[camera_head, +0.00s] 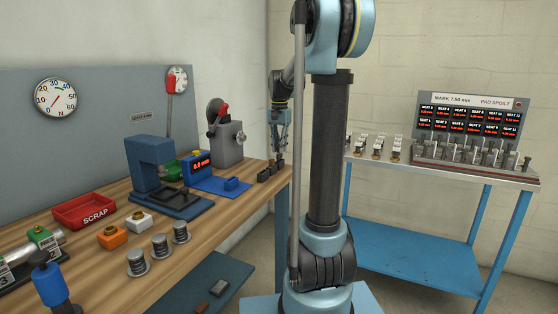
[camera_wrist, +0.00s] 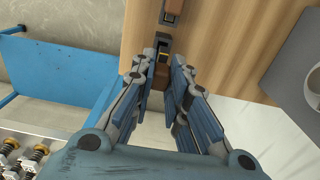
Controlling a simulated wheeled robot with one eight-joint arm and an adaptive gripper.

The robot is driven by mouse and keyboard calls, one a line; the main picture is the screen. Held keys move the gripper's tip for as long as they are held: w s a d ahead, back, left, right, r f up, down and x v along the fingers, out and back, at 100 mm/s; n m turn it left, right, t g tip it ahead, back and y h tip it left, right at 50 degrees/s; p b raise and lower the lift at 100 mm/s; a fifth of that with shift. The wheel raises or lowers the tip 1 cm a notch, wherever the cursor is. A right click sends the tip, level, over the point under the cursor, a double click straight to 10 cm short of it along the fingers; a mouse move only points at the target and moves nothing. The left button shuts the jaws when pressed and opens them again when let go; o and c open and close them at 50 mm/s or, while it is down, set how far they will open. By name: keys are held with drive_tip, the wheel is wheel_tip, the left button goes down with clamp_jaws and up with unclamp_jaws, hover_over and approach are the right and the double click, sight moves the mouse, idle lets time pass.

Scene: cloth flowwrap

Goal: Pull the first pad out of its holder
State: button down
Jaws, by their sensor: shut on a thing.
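My gripper (camera_head: 279,150) points down at the far right end of the wooden bench. In the wrist view its fingers (camera_wrist: 163,78) close around a small dark pad at one of the holders. The fingers hide most of this pad, and I cannot tell how far it stands out of its slot. A dark holder (camera_wrist: 163,46) shows just beyond the fingertips. Another holder with a reddish-brown pad (camera_wrist: 174,8) lies further up in that view.
A blue board (camera_head: 215,183) with a blue block and a grey lever machine (camera_head: 228,145) stand near the holders. The blue press (camera_head: 160,170) and red scrap tray (camera_head: 84,210) are further left. A blue cart (camera_head: 420,262) with a seat rack stands right of my arm.

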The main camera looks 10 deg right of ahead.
drive_tip(key=shift+r, duration=1.6)
